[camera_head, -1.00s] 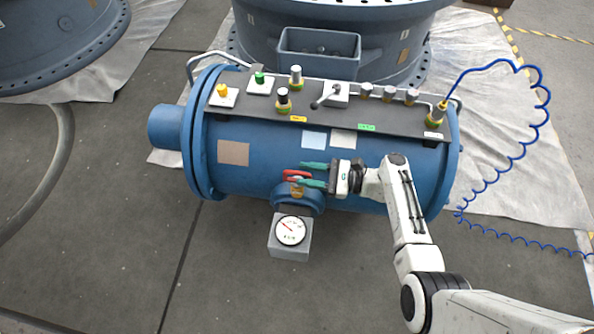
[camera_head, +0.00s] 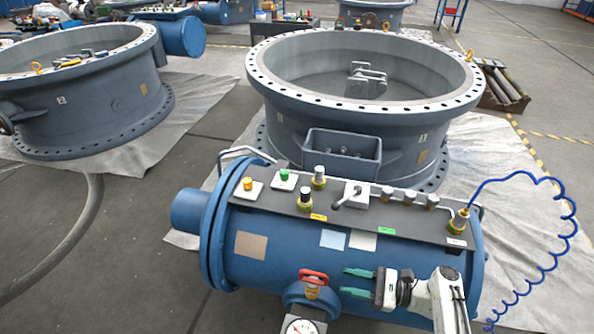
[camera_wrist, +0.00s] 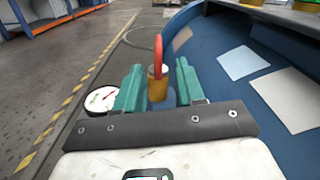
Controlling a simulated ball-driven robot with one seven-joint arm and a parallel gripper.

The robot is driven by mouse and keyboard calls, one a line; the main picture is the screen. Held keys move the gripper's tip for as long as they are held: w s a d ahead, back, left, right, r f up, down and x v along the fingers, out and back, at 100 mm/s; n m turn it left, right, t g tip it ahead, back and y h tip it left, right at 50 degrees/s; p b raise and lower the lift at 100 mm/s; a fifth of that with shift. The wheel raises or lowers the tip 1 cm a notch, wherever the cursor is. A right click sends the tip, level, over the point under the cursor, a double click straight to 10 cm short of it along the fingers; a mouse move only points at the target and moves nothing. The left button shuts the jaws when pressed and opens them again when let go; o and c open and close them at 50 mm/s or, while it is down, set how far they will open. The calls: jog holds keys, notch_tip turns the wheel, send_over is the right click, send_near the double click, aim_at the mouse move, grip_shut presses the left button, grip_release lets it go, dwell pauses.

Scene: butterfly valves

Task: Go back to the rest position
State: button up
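My gripper (camera_head: 357,282) is open, with two green fingers apart and nothing between them that it holds. It is in front of the blue cylinder, to the right of the red valve handle (camera_head: 313,276) and apart from it in the head view. The wrist view shows the red handle (camera_wrist: 180,40) on its brass stem (camera_wrist: 157,84) beyond and between the green fingers (camera_wrist: 160,88). The blue cylinder (camera_head: 275,262) lies across the lower part of the head view. The pressure gauge (camera_head: 301,327) below the handle is partly cut off by the frame edge.
A dark panel on the cylinder holds a yellow button (camera_head: 248,184), a green button (camera_head: 284,175), a grey lever (camera_head: 344,198) and several knobs. A coiled blue hose (camera_head: 573,217) hangs at the right. A large ring-shaped valve body (camera_head: 300,118) stands behind.

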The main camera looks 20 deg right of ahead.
jog(key=s+a+n+g+h+p, duration=0.3)
jog(key=s+n+g, duration=0.1)
jog(key=s+n, duration=0.3)
jog(key=s+a+n+g+h+p, duration=0.3)
jog(key=s+n+g+p, duration=0.15)
jog(key=s+n, duration=0.2)
jog(key=s+d+r+n+h+p, duration=0.2)
jog(key=s+r+n+h, duration=0.2)
jog(key=r, duration=0.4)
jog(key=s+d+r+n+g+h+p, duration=0.1)
jog(key=s+d+r+n+h+p, duration=0.1)
jog(key=s+d+r+n+h, duration=0.1)
jog(key=s+r+n+h, duration=0.1)
jog(key=s+r+n, duration=0.1)
jog(key=s+r, duration=0.1)
jog(key=shift+d+r+h, duration=0.25)
jog(key=shift+r+h, duration=0.15)
jog(key=shift+r, duration=0.45)
